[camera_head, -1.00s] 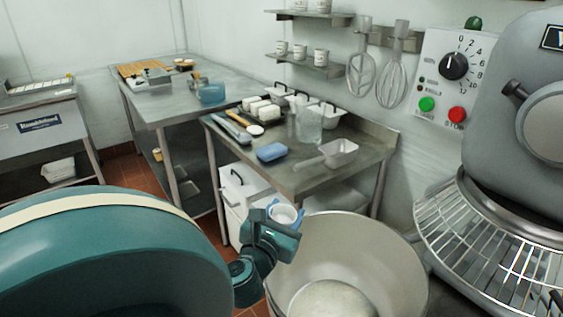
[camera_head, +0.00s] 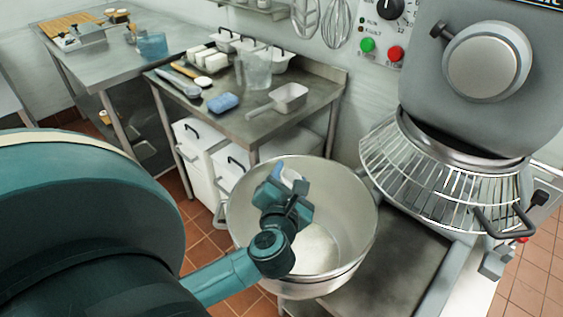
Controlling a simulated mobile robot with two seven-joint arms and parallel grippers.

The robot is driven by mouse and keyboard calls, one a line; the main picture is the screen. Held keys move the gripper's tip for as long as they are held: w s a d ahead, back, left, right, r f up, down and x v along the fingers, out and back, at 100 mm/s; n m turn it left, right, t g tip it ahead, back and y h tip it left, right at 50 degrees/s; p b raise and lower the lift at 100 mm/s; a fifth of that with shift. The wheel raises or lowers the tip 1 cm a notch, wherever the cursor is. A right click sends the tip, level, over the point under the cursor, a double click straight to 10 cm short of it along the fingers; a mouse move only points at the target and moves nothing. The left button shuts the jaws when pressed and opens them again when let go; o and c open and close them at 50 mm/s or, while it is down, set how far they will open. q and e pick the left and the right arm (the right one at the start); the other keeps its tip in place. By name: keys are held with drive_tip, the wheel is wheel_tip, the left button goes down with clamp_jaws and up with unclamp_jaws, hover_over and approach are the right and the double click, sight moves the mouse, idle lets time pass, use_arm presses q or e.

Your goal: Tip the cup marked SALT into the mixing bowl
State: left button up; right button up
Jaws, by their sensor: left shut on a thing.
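The mixing bowl (camera_head: 355,213) is a large steel bowl at the lower middle, with pale material (camera_head: 318,250) in its bottom. My left gripper (camera_head: 283,180) is over the bowl's left part, inside the rim outline. It is shut on a small white cup (camera_head: 291,174), mostly hidden behind the fingers. The cup looks tilted; its marking and contents cannot be seen. My right gripper is not in view.
The mixer head (camera_head: 480,70) with its wire guard (camera_head: 440,180) stands right of the bowl. Behind the bowl, a steel table (camera_head: 245,128) carries a scoop (camera_head: 290,97), a clear jug (camera_head: 256,70), a blue sponge (camera_head: 223,102) and white tubs. White bins stand under it.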

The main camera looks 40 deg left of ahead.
use_arm(q)
drive_tip(key=shift+r+m+p, duration=0.55)
drive_tip(key=shift+m+p, duration=0.25)
drive_tip(key=shift+m, duration=0.2)
drive_tip(key=shift+g+p, duration=0.4)
drive_tip(key=shift+p, duration=0.4)
drive_tip(key=shift+w+d+f+m+y+p, duration=0.1)
drive_tip(key=shift+m+y+p, duration=0.2)
drive_tip(key=shift+m+p, duration=0.5)
drive_tip(key=shift+w+d+f+m+g+b, duration=0.1)
drive_tip(key=shift+f+m+g+b, duration=0.35)
drive_tip(key=shift+b, duration=0.3)
drive_tip(key=m, duration=0.2)
drive_tip(key=m+g+y, duration=0.1)
drive_tip(key=shift+w+d+r, duration=0.25)
drive_tip(key=shift+w+d+r+m+g+y, duration=0.1)
drive_tip(key=shift+r+m+g+y, duration=0.1)
drive_tip(key=shift+m, duration=0.55)
drive_tip(key=shift+w+d+r+m+g+y, duration=0.1)
drive_tip(key=shift+m+y, duration=0.1)
drive_tip(key=shift+m, duration=0.5)
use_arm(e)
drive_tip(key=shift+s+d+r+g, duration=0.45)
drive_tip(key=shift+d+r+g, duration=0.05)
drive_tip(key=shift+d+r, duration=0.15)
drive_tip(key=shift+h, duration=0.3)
